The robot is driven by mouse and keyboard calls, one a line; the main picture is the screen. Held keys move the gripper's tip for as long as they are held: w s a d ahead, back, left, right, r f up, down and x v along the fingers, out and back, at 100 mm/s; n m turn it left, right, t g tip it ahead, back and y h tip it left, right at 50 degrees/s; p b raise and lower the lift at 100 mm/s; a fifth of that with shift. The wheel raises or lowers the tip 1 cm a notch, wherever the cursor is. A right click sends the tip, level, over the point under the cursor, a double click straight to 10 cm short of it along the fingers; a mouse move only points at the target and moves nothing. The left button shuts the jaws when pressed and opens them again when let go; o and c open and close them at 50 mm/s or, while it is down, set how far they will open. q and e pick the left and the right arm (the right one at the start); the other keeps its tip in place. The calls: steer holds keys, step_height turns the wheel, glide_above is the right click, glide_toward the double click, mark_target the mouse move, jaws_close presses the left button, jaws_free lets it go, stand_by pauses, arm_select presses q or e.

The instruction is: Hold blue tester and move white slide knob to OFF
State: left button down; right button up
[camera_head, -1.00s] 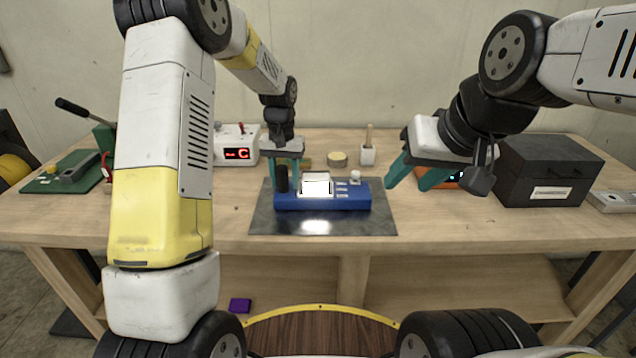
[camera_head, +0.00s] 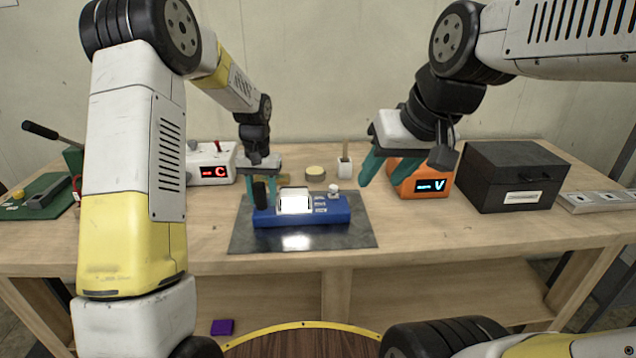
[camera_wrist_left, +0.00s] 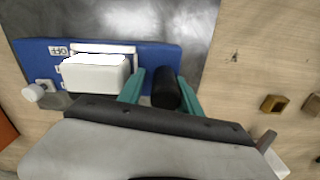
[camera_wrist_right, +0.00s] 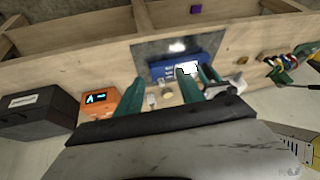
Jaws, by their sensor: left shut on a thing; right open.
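The blue tester (camera_head: 340,212) lies on a dark mat, with a bright white block (camera_head: 294,203) on top and a black upright post (camera_head: 260,194) at its left end. A small white knob (camera_head: 333,190) sits near its far right, beyond a column of small labels; it also shows in the left wrist view (camera_wrist_left: 34,92). The OFF label (camera_wrist_left: 58,50) is at the tester's front edge, away from the knob. My left gripper (camera_head: 260,202) is shut on the black post. My right gripper (camera_head: 380,183) is open and empty, above and right of the knob.
An orange meter (camera_head: 408,184) stands just behind my right gripper, with a black box (camera_head: 515,178) further right. A white device (camera_head: 212,165) is at back left. The mat's front (camera_head: 340,238) is clear.

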steer(key=w+r+n+g, duration=0.2)
steer(key=w, duration=0.6)
steer(key=n+g+h, duration=0.2)
steer(key=n+g, duration=0.2)
steer(key=n, duration=0.2)
glide_above(333, 186)
step_height(333, 186, down, 9)
step_height(333, 186, down, 12)
steer(key=shift+d+f, duration=0.1)
jaws_close()
